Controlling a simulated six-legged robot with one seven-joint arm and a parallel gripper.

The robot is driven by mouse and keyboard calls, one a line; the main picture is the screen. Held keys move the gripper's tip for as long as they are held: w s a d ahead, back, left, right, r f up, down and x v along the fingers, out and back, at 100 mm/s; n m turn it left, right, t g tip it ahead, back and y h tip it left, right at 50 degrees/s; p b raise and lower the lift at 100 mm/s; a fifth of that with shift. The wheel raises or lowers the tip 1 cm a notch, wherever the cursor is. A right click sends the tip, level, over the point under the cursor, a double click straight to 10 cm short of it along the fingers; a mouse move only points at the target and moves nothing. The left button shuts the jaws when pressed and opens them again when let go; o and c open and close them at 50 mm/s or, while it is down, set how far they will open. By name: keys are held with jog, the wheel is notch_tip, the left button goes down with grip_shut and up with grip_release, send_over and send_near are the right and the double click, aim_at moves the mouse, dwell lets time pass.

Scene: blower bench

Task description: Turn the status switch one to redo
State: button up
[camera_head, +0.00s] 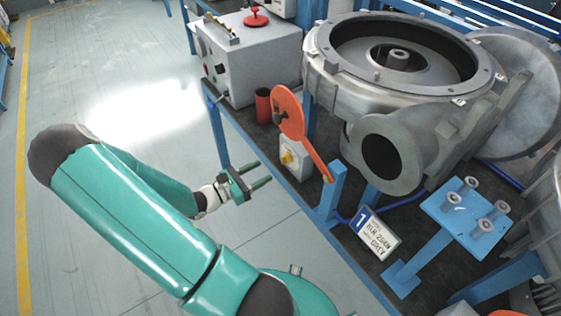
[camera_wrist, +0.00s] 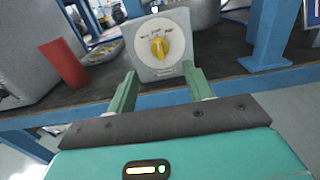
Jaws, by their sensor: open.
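The status switch is a pale box (camera_wrist: 158,30) with a yellow knob (camera_wrist: 160,46) and printed marks around it, too small to read. It stands on the dark bench top, and its yellow knob also shows in the head view (camera_head: 287,157) below the orange disc. My gripper (camera_head: 265,175) is open and empty, in front of the bench edge and left of the switch in the head view. In the wrist view my two green fingers (camera_wrist: 158,85) point at the switch box, with the knob between and beyond them. They are apart from the knob.
A red cylinder (camera_wrist: 66,62) stands left of the switch. An orange disc with a handle (camera_head: 290,112) rises close to it on a blue post (camera_head: 331,195). A large metal blower housing (camera_head: 385,145) and a grey control box (camera_head: 250,60) flank it. The floor at left is clear.

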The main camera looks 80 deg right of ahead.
aim_at(282, 161)
jog(key=x, duration=0.8)
jog(key=shift+s+d, duration=0.15)
jog(key=shift+c, duration=0.4)
jog(key=c, duration=0.9)
jog(key=n, duration=0.4)
jog(key=shift+n, duration=0.3)
jog(key=n, duration=0.4)
jog(key=shift+n, duration=0.3)
